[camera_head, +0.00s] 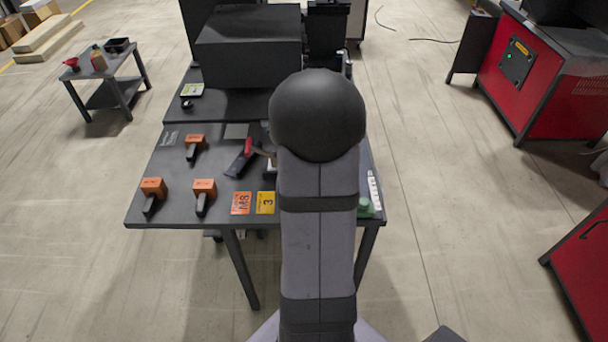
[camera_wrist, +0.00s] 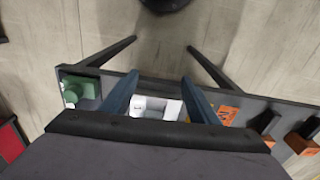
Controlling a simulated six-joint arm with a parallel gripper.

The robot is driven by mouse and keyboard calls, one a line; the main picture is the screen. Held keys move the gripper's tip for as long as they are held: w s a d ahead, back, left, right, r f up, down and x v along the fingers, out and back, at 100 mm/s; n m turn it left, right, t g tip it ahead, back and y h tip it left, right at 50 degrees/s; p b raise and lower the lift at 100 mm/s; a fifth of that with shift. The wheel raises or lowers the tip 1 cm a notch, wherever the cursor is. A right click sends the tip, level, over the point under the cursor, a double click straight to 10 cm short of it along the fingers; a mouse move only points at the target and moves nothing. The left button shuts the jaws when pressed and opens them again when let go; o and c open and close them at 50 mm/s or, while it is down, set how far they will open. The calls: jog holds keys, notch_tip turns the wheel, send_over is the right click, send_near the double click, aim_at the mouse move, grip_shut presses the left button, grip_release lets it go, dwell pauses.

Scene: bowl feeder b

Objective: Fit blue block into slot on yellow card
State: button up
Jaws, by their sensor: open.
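The yellow card (camera_head: 265,202), marked 3, lies near the front edge of the dark table, just left of my arm. In the wrist view only a thin yellow sliver (camera_wrist: 184,114) shows beside a finger. I cannot make out a slot on it. I cannot pick out the blue block in either view; my arm hides part of the table in the head view. My gripper (camera_wrist: 158,78) shows in the wrist view as two bluish fingers, spread apart. A white object (camera_wrist: 158,106) is seen between them, apparently on the table below. The head view hides my gripper behind my arm.
An orange card (camera_head: 241,203) lies left of the yellow one. Black-handled orange pieces (camera_head: 204,190) stand on the table's left. A red-and-dark tool (camera_head: 248,147) lies near the middle. A green object (camera_head: 364,207) sits at the front right. A large dark box (camera_head: 248,45) stands behind.

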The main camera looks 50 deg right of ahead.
jog(key=w+d+r+t+h, duration=0.3)
jog(key=w+d+r, duration=0.1)
jog(key=w+d, duration=0.45)
jog(key=shift+a+p+x, duration=0.15)
jog(key=shift+p+x, duration=0.4)
jog(key=shift+x, duration=1.2)
jog(key=shift+a+p+x, duration=0.1)
jog(key=shift+p+x, duration=0.4)
jog(key=shift+x, duration=1.3)
jog(key=shift+w, duration=0.1)
jog(key=shift+c, duration=0.6)
jog(key=c, duration=1.2)
